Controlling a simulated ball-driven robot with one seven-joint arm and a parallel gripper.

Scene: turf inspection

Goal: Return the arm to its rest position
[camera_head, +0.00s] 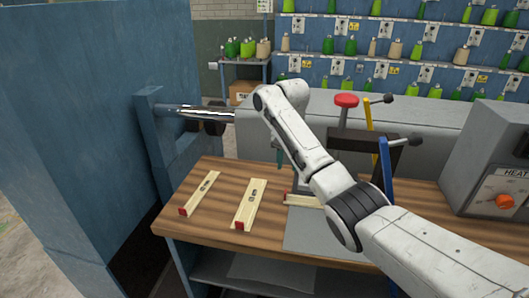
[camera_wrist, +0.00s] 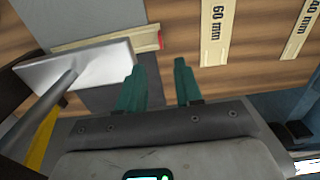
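My gripper (camera_wrist: 158,82) shows in the wrist view as two green fingers standing apart with nothing between them. In the head view one green finger (camera_head: 280,156) shows beside my white arm, above the wooden bench; the rest of the gripper is hidden. My arm reaches in from the lower right and bends down at its elbow. In the wrist view the fingers point towards the bench, near a wooden strip (camera_wrist: 146,40) with a red end and a strip marked 60 mm (camera_wrist: 217,32).
Two red-ended strips, left (camera_head: 200,193) and middle (camera_head: 249,206), lie on the bench (camera_head: 212,239). A red knob (camera_head: 346,100), yellow lever (camera_head: 369,119) and blue lever (camera_head: 386,166) stand close to my arm. A heat box (camera_head: 492,180) is right; a blue panel (camera_head: 75,130) is left.

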